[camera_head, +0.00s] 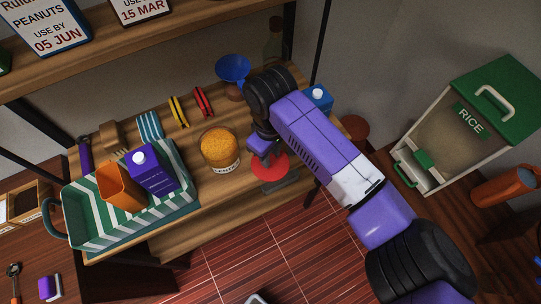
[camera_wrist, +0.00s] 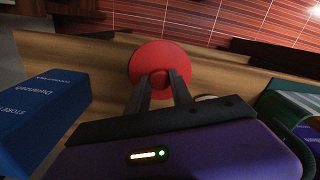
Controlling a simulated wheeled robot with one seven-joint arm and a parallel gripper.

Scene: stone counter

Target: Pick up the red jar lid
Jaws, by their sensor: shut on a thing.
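The red jar lid (camera_head: 272,168) is a flat round disc with a knob-like middle, near the front edge of the wooden shelf. In the wrist view the red jar lid (camera_wrist: 158,52) is face-on beyond my fingers. My gripper (camera_head: 263,152) reaches down to it from above. In the wrist view both fingertips of my gripper (camera_wrist: 159,80) are shut on the lid's raised middle. A grey flat object (camera_head: 284,186) shows just under or behind the lid. I cannot tell whether the lid touches it.
A glass jar with orange contents (camera_head: 220,150) stands left of the lid. A striped green tray (camera_head: 85,232) holds a purple carton (camera_head: 152,172) and an orange container (camera_head: 121,187). A rice bin (camera_head: 470,122) stands right.

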